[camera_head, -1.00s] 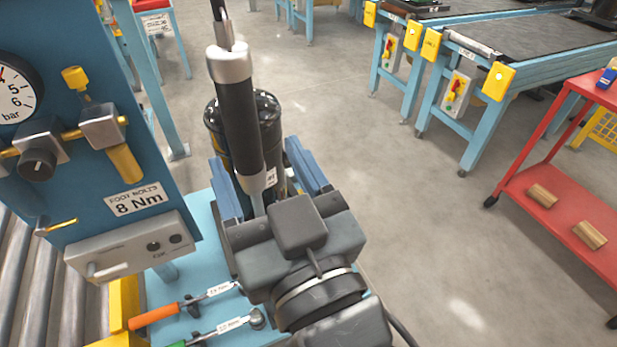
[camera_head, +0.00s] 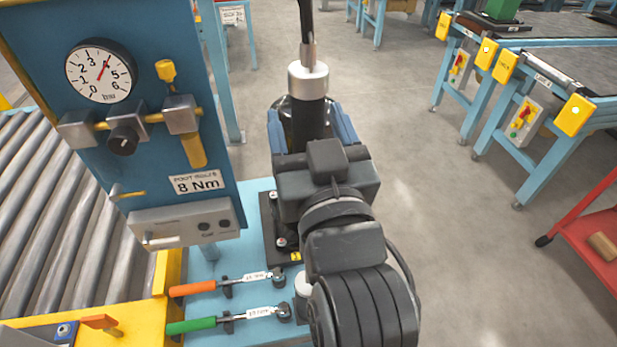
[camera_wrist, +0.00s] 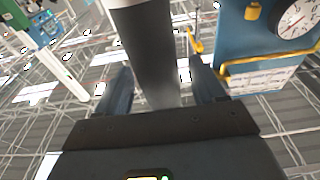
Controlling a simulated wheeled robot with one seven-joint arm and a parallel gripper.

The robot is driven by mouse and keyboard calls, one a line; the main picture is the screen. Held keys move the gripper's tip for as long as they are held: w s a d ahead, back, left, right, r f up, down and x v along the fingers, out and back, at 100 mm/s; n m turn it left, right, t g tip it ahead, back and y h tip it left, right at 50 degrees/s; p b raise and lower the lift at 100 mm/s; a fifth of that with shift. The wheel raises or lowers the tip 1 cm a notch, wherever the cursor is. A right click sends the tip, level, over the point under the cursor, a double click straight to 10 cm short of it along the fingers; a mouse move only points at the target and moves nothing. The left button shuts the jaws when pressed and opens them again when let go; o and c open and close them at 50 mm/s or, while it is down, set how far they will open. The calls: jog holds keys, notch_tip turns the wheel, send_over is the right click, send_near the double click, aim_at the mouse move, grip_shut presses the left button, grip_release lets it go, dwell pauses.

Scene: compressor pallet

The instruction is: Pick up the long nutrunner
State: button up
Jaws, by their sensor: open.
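The long nutrunner (camera_head: 308,117) has a dark cylindrical body and a silver collar, and hangs upright from a dark cable at its top. In the wrist view its dark body (camera_wrist: 143,52) rises between the two blue fingers of my gripper (camera_wrist: 160,88). The fingers are open, one on each side, with visible gaps beside the body. In the head view my gripper (camera_head: 310,128) is around it, and my wrist hides its lower part.
A blue panel with a pressure gauge (camera_head: 100,70) and an "8 Nm" label stands close on the left. An orange-handled wrench (camera_head: 193,288) and a green-handled wrench (camera_head: 192,326) lie on the light-blue bench (camera_head: 205,304). Open floor (camera_head: 440,240) lies right.

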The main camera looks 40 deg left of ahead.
grip_shut()
dwell(0.5)
jog(key=shift+r, duration=0.15)
dwell(0.4)
